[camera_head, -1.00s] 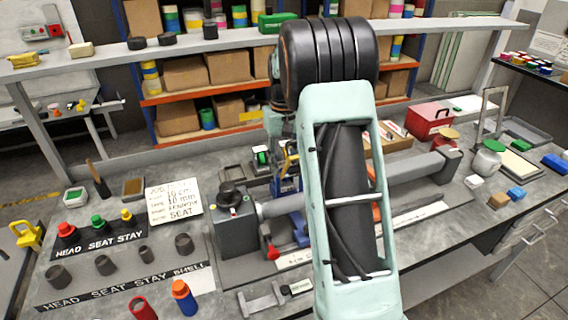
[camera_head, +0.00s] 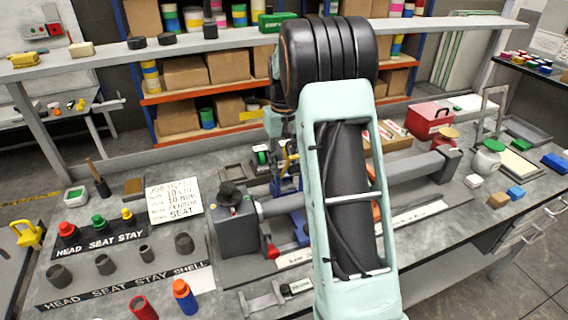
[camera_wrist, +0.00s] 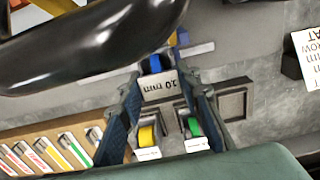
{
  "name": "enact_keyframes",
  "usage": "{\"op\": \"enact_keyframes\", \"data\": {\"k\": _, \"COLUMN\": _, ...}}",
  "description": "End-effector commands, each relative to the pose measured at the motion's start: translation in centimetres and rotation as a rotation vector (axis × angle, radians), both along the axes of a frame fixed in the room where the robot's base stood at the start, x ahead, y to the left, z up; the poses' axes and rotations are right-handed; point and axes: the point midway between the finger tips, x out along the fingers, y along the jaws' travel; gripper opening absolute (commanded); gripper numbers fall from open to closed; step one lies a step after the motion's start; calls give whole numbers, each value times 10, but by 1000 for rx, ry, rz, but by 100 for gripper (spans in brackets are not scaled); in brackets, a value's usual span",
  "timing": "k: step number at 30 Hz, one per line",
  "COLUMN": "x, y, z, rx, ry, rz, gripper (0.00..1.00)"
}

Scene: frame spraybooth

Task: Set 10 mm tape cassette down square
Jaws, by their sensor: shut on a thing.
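The 10 mm tape cassette (camera_wrist: 157,84) shows in the wrist view, with a white label reading "10 mm" and a blue roll. My gripper (camera_wrist: 162,80) is shut on it, one dark blue finger on each side. A cassette with a yellow roll (camera_wrist: 147,134) and one with a green roll (camera_wrist: 192,126) show beyond and between the fingers. In the head view my gripper (camera_head: 287,184) is low over the back of the bench, partly hidden by my arm. I cannot tell whether the held cassette touches the bench.
A shallow grey square tray (camera_wrist: 236,103) lies beside the cassettes. A box of coloured strips (camera_wrist: 45,150) is at lower left in the wrist view. A grey clamp block with a long bar (camera_head: 236,225) stands in front of my gripper. A job card (camera_head: 174,201) lies left.

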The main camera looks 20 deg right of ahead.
Motion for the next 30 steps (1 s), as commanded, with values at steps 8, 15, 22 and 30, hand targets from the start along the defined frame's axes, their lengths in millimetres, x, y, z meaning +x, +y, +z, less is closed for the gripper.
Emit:
{"op": "enact_keyframes", "data": {"k": 8, "x": 0, "y": 0, "z": -1, "rx": 0, "ry": 0, "rz": 0, "gripper": 1}}
{"op": "enact_keyframes", "data": {"k": 15, "x": 0, "y": 0, "z": -2, "rx": 0, "ry": -1, "rz": 0, "gripper": 1}}
{"op": "enact_keyframes", "data": {"k": 22, "x": 0, "y": 0, "z": -7, "rx": 0, "ry": 0, "rz": 0, "gripper": 1}}
{"op": "enact_keyframes", "data": {"k": 30, "x": 0, "y": 0, "z": -9, "rx": 0, "ry": -1, "rz": 0, "gripper": 1}}
